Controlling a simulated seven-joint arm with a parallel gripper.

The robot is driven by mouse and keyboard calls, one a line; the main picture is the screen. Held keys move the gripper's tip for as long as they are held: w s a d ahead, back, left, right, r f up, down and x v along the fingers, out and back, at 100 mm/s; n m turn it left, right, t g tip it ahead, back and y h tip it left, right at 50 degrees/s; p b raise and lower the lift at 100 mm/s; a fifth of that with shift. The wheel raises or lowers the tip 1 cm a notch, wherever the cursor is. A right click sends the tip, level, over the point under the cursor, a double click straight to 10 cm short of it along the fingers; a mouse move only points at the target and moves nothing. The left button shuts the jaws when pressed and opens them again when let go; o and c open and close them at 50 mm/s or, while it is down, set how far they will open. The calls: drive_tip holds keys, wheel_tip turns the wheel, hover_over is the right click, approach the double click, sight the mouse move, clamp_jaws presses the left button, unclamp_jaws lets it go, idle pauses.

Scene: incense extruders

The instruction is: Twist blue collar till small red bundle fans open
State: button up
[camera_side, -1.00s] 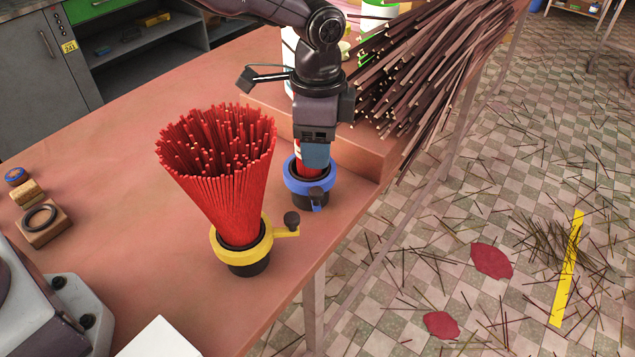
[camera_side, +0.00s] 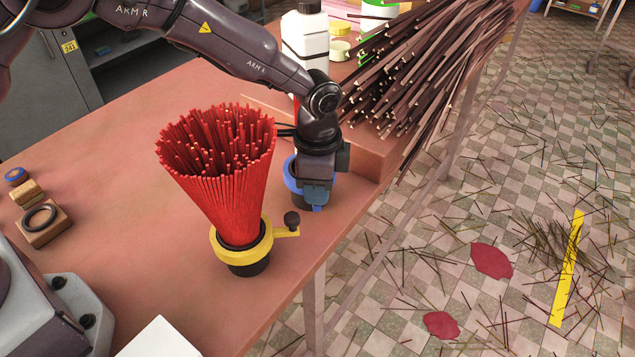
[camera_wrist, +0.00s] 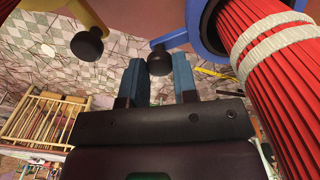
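The blue collar (camera_side: 290,175) sits round a black cup at the table's right side. Its short lever ends in a black knob (camera_wrist: 160,61). The small red bundle (camera_wrist: 285,75) stands upright in it, straight and tied with white bands. In the side view my arm mostly hides it. My gripper (camera_wrist: 160,60) points down beside the collar, fingers apart, the knob between the blue fingertips. The gap is about as wide as the knob. I cannot tell whether they touch it. The fingertips show low at the collar in the side view (camera_side: 318,193).
A wide fanned red bundle (camera_side: 215,155) stands in a yellow collar (camera_side: 243,254) to the left. Its black knob (camera_side: 291,218) juts towards my gripper. A raised block (camera_side: 375,160) with dark sticks (camera_side: 420,75) lies behind. The table's edge is close on the right.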

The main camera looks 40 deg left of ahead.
clamp_jaws()
drive_tip(key=w+n, duration=1.1)
drive_tip(key=n, duration=0.5)
drive_tip(key=shift+d+n, duration=0.15)
drive_tip(key=shift+n, duration=0.25)
idle(0.4)
drive_tip(key=o, duration=0.6)
unclamp_jaws()
drive_tip(key=shift+c, duration=0.2)
